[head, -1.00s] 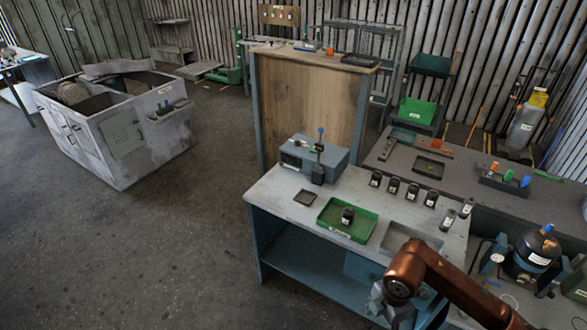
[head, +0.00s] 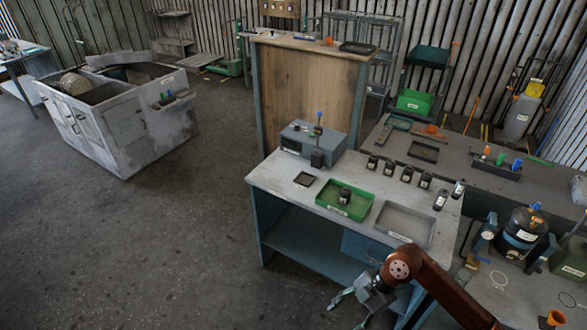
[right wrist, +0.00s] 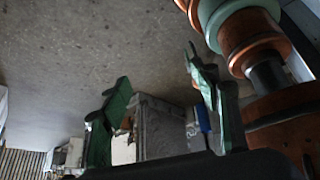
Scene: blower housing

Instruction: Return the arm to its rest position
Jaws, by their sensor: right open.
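My right arm (head: 425,275), copper-brown, comes in from the lower right in the head view. Its gripper (head: 350,308) hangs in front of the workbench, below the tabletop's front edge, with its fingers pointing left. In the right wrist view the two green fingers (right wrist: 160,88) stand wide apart with nothing between them. The floor and, farther off, a grey boxy thing show behind them. My left gripper is in neither view.
The workbench (head: 275,180) bears a green tray (head: 322,202) with one black part, an empty grey tray (head: 405,226), several black parts and a grey-blue device (head: 300,140). A black round unit (head: 525,232) stands at right. Floor at left is clear up to a grey bin (head: 125,135).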

